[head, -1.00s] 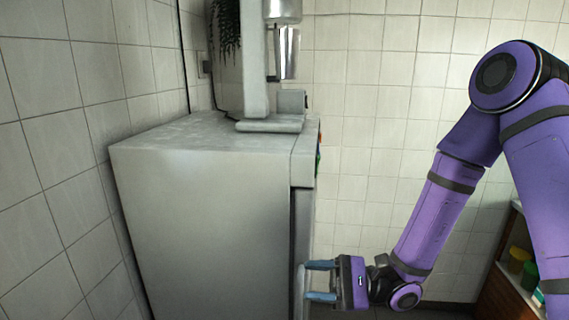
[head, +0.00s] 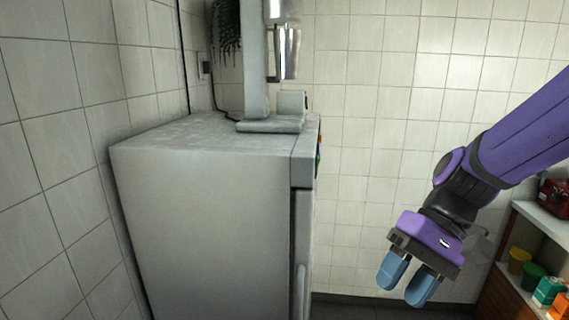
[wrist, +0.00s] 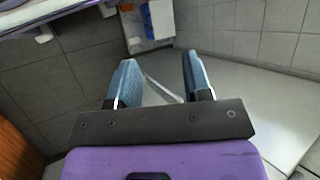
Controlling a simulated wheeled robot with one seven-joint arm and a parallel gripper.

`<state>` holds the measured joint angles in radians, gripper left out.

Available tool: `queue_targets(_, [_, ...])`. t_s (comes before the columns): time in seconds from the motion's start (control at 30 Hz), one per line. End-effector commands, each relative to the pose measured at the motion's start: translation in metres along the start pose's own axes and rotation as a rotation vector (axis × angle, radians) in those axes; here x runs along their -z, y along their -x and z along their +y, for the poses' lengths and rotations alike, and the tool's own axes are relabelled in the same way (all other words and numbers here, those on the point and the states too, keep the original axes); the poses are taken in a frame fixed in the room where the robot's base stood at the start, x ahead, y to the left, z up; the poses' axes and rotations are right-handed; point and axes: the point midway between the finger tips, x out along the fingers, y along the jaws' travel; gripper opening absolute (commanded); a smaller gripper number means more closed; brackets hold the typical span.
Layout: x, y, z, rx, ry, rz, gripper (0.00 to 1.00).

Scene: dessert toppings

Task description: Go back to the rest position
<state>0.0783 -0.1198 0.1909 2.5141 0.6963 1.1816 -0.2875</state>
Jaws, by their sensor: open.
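My gripper (head: 408,282) hangs at the right of the head view, clear of the grey cabinet and tilted downward. Its two blue fingers are apart with nothing between them. In the wrist view, my gripper (wrist: 158,85) also shows open and empty, with floor and wall beyond the fingers. My purple arm comes in from the right edge of the head view.
The grey fridge-like cabinet (head: 210,225) stands at left centre, with a vertical handle (head: 301,290) and a grey stand (head: 268,126) on top. A shelf unit (head: 540,222) with several coloured containers stands at the right. Space between them is open.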

Motion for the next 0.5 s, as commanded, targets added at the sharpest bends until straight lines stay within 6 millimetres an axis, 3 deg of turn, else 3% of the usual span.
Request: queue_targets(0.5, [-0.051, 0.095, 0.04, -0.423, 0.121, 0.525, 0.45])
